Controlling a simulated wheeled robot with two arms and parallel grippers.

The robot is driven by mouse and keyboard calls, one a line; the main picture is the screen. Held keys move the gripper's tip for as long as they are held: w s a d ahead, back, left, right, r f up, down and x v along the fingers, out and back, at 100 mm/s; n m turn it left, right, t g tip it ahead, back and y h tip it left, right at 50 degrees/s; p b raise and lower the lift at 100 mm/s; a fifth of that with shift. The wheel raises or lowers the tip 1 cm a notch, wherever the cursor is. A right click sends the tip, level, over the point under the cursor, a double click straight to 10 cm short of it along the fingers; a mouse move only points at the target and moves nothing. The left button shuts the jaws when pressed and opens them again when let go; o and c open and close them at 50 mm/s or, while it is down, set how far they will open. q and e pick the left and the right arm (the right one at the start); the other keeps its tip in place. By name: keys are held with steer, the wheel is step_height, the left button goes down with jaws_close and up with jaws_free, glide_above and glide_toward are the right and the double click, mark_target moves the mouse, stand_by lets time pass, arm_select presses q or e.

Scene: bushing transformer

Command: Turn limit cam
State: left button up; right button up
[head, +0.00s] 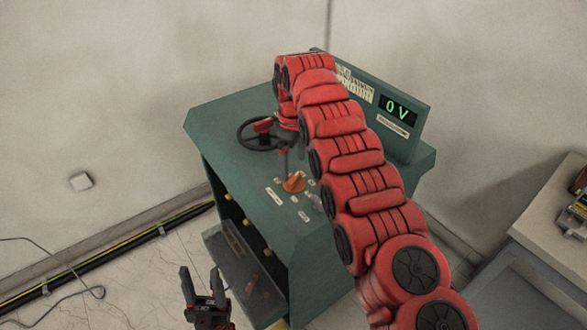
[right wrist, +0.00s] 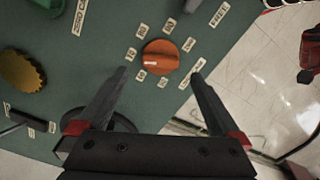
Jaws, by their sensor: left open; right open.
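An orange knob (head: 293,183) with a pointer ridge sits on the sloping green console top (head: 225,110). In the right wrist view the orange knob (right wrist: 160,57) has several small labels around it. A gold disc with a toothed edge (right wrist: 22,72) lies to its left. No readable label tells which one is the limit cam. My right gripper (right wrist: 163,73) is open, with its fingers spread on either side of the knob's lower edge; contact is not visible. In the head view my right arm hides part of it. My left gripper (head: 200,271) is open and empty, low beside the console.
A black handwheel (head: 243,128) with a red part stands on the console behind the knob. An open shelf (head: 235,265) is on the console's side. A grey bench (head: 545,225) stands at right.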

mark_target(294, 177)
step_height(294, 177, up, 13)
steer(key=p, duration=1)
steer(key=shift+p, duration=0.4)
steer(key=shift+s+f, duration=0.1)
